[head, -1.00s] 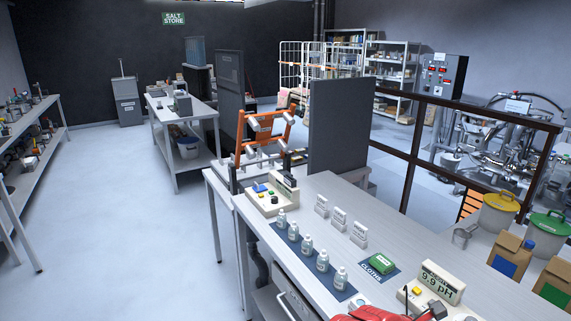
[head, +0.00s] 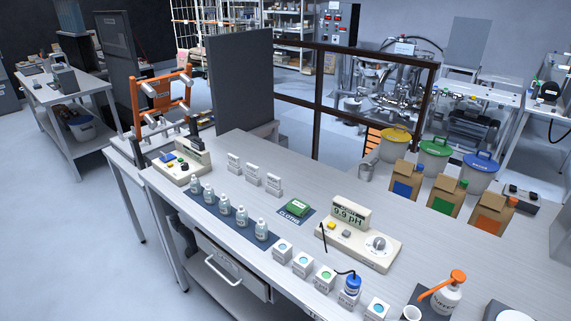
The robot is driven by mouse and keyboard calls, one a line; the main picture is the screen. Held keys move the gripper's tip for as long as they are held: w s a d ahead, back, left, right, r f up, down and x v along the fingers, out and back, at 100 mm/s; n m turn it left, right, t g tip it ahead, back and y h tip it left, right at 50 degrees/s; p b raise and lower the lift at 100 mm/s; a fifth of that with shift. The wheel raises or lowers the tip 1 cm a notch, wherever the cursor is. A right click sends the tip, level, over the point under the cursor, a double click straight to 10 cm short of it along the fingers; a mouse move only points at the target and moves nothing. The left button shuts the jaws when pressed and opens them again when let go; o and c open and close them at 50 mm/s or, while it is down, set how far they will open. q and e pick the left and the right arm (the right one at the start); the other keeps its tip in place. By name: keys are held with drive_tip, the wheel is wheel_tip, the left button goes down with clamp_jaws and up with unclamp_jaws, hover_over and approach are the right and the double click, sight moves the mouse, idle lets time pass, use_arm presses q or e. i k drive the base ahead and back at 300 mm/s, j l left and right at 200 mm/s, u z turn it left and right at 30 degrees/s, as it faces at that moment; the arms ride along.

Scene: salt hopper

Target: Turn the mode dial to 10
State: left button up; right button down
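A beige pH meter (head: 350,250) stands on the bench right of centre, its display (head: 349,214) reading 9.9 pH. A round white dial (head: 378,244) sits on its right side; the marks and setting are too small to read. Yellow and grey buttons are on its left side. A second beige device (head: 181,170) with a small display and a dark knob (head: 184,167) stands at the bench's far left end. I cannot tell from labels which knob is the mode dial. Neither of my grippers is in view.
Several small bottles (head: 225,206) line the bench's front edge, with small white cubes (head: 303,264) to their right. A blue-capped probe (head: 352,286) on a black cable stands before the meter. An orange-pump bottle (head: 449,293) is at the lower right. Paper bags (head: 404,181) stand behind.

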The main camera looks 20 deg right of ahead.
sight(379, 244)
drive_tip(key=z, duration=1.25)
